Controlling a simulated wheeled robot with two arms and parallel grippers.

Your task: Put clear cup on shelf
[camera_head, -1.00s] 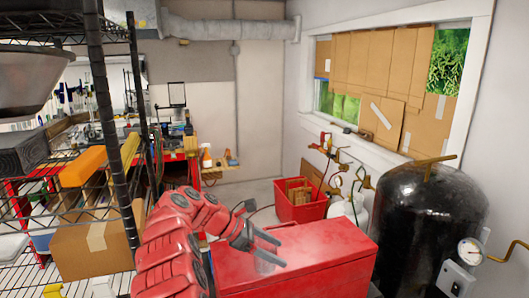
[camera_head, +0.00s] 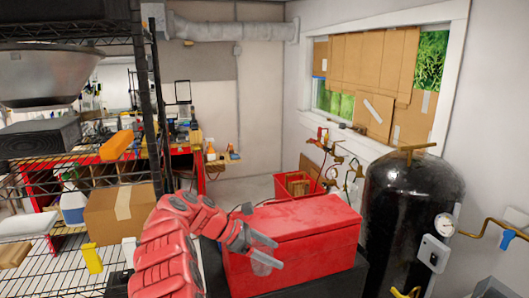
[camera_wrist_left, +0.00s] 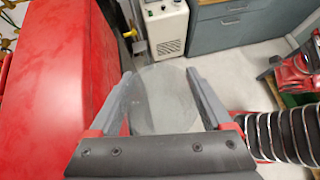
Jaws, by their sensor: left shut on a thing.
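My left gripper (camera_head: 266,252) is shut on a clear cup (camera_head: 262,266), beside the red chest in the head view. In the left wrist view the clear cup (camera_wrist_left: 163,98) is a faint, see-through round shape between the two grey fingers of my left gripper (camera_wrist_left: 163,85). The black wire shelf (camera_head: 45,280) stands at the left of the head view, with several tiers and a dark upright post. My held cup is to the right of the shelf and apart from it. My right gripper is not in view.
A red chest (camera_head: 305,235) and a black tank (camera_head: 405,215) stand to the right. Bare wire shows at the lower front tier.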

